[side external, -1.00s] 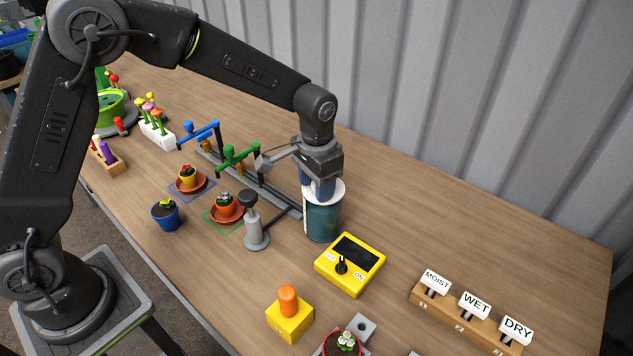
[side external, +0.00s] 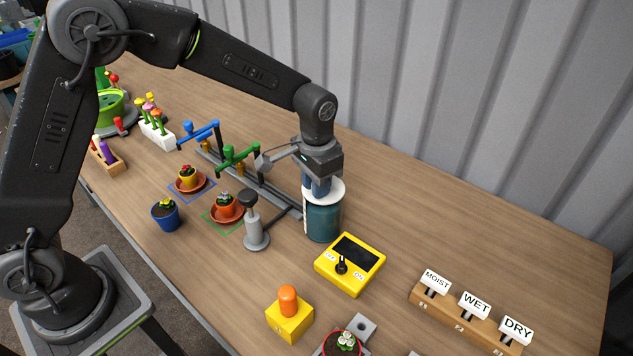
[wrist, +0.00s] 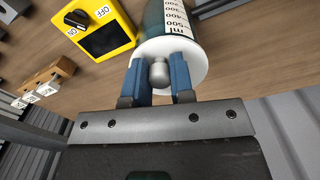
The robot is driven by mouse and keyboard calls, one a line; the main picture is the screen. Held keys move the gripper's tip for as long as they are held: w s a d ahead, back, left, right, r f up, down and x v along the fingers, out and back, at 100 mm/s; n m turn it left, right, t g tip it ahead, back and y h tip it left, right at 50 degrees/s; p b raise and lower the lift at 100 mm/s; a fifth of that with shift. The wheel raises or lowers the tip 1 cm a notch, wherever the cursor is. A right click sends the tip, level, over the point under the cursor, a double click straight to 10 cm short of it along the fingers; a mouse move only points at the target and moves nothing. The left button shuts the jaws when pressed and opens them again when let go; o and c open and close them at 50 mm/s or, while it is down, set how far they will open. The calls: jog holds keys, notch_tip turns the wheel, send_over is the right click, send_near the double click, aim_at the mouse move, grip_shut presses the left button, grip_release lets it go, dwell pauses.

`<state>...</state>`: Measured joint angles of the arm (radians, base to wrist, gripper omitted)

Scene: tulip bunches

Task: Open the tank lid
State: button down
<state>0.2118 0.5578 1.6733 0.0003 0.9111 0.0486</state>
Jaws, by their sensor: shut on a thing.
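The tank (side external: 322,222) is a teal cylinder standing upright on the table behind the yellow meter. It also shows in the wrist view, with a printed millilitre scale (wrist: 178,17). Its white round lid (side external: 334,190) sits on top and shows in the wrist view (wrist: 194,62) with a grey knob (wrist: 159,72) at its middle. My gripper (side external: 320,186) is directly above the tank, pointing down. In the wrist view its two blue fingers (wrist: 160,76) are shut on the lid's knob. The lid appears to be on the tank's rim; any gap is hard to tell.
A yellow meter (side external: 362,252) with a dial stands close in front of the tank. A grey pump-like stand (side external: 256,235) and the rail with blue and green taps (side external: 238,155) are to the left. The MOIST, WET and DRY sign rack (side external: 460,315) is at right. The table's back right is clear.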

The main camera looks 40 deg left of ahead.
jog(key=shift+r, duration=0.1)
jog(key=g, duration=0.1)
jog(key=w+r+g, duration=0.1)
jog(key=g, duration=0.1)
jog(key=shift+w+r, duration=0.2)
jog(key=shift+r, duration=0.1)
jog(key=shift+w+r+g, duration=0.45)
jog(key=shift+w+g, duration=0.1)
jog(key=shift+g, duration=0.65)
jog(key=shift+w+r+g, duration=0.4)
jog(key=shift+w+g, duration=0.1)
jog(key=shift+g, duration=0.7)
jog(key=c, duration=1)
grip_release()
